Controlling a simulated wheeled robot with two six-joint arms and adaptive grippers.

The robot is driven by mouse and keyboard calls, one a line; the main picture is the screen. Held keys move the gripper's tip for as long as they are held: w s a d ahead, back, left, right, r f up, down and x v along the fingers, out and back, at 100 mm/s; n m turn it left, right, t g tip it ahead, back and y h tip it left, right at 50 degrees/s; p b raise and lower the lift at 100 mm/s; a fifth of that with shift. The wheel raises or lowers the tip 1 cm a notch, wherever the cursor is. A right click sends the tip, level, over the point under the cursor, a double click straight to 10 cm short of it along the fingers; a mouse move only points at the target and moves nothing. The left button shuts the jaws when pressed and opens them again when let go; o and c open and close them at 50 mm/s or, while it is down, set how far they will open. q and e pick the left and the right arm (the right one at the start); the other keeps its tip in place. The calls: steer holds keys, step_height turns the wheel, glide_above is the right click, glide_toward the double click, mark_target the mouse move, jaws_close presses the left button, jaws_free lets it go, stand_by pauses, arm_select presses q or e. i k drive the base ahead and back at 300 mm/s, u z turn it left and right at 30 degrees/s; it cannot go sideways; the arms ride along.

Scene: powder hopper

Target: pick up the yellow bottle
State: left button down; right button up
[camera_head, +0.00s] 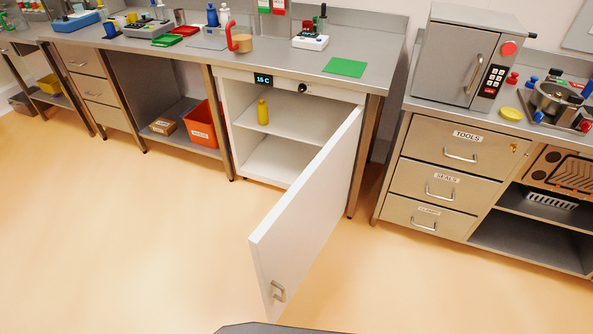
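The yellow bottle (262,111) stands upright on the upper shelf of a white cabinet (237,92) under the long bench. It is near the left side of the compartment. The cabinet door (308,214) is swung wide open toward me, with its handle at the near lower end. The bottle is in plain sight, left of the door. Neither of my grippers shows in the head view.
The open door juts into the floor space in front of the cabinet's right side. The floor (130,230) to the left is clear. An orange bin (201,126) and a cardboard box (163,126) sit on the shelf left of the cabinet. Drawers (459,152) stand at right.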

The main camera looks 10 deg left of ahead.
mark_target(262, 111)
steer(key=u, duration=2.15)
steer(key=i, duration=4.15)
steer(key=z, duration=4.65)
steer(key=i, duration=0.1)
steer(key=u, duration=0.5)
